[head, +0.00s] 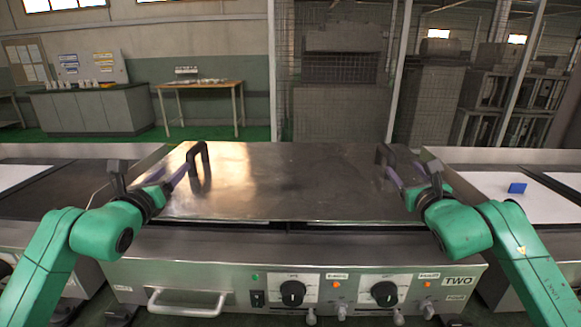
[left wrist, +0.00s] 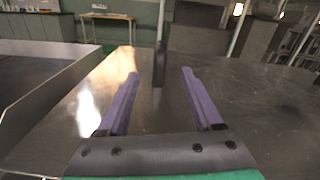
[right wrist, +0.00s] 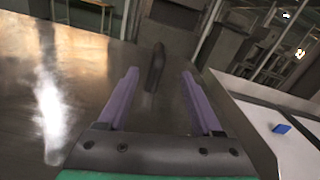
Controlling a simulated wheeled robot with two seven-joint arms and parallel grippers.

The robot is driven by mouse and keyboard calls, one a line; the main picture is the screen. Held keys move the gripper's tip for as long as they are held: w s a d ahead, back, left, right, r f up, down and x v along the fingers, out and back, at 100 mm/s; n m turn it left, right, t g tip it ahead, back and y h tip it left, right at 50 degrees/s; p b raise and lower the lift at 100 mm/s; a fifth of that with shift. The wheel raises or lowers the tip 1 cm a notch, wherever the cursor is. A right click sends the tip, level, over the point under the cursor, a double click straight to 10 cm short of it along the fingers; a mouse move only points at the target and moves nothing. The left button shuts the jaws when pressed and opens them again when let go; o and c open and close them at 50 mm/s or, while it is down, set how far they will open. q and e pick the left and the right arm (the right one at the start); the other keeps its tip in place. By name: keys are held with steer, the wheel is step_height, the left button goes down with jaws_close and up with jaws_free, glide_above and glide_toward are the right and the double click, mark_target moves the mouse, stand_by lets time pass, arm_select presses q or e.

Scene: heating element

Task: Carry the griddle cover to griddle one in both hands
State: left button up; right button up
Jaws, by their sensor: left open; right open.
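The griddle cover (head: 285,175) is a flat, shiny metal lid lying on the griddle labelled TWO (head: 459,282). It has a dark upright handle at each end: the left handle (head: 206,160) and the right handle (head: 381,155). My left gripper (head: 190,167) is open at the left handle; in the left wrist view this handle (left wrist: 159,66) stands beyond and between the purple fingers. My right gripper (head: 389,170) is open at the right handle; in the right wrist view this handle (right wrist: 155,68) stands between the finger lines near the tips. Contact is not visible.
A neighbouring griddle unit (head: 50,200) stands on the left. Another on the right has a white surface (head: 490,190) with a small blue object (head: 517,188). Control knobs and a front handle (head: 188,303) project from griddle TWO. Tables stand far behind.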

mark_target(195, 150)
arm_select(q)
steer(key=w, duration=1.4)
steer(key=shift+w+d+f, duration=0.15)
steer(key=shift+w+d, duration=0.2)
steer(key=shift+w, duration=0.05)
arm_select(e)
steer(key=w, duration=1.4)
steer(key=shift+w+d+f, duration=0.15)
steer(key=shift+w+d, duration=0.15)
steer(key=shift+w, duration=0.1)
arm_select(q)
steer(key=shift+c, duration=0.4)
arm_select(e)
steer(key=shift+c, duration=0.4)
arm_select(q)
jaws_close()
arm_select(e)
jaws_close()
steer(key=shift+f, duration=0.1)
